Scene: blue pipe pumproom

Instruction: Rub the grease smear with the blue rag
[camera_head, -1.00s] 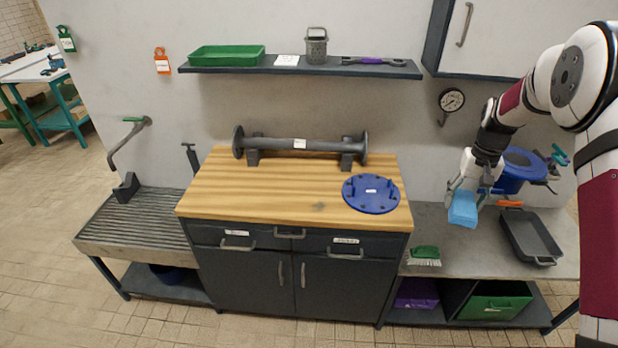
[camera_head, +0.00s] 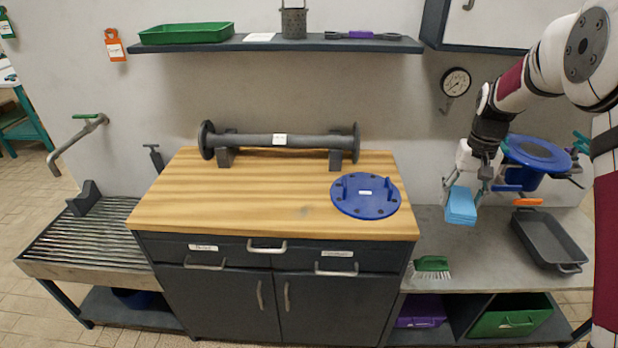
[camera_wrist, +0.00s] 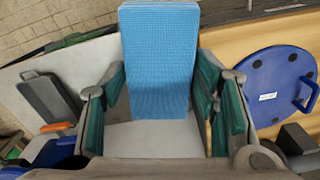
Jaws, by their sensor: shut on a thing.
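My gripper (camera_head: 470,190) is above the grey side counter, to the right of the wooden worktop, in the head view. It is shut on the blue rag (camera_head: 461,206), a light blue folded block. In the wrist view the rag (camera_wrist: 160,60) extends from between the green finger pads of my gripper (camera_wrist: 160,105). The rag is held clear of the counter.
A blue flange disc (camera_head: 366,196) lies on the worktop's right, and a grey flanged pipe (camera_head: 300,140) rests on supports at its back. A green brush (camera_head: 432,264), grey tray (camera_head: 548,240) and blue funnel-like vessel (camera_head: 535,160) are on the side counter. The worktop's front left is clear.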

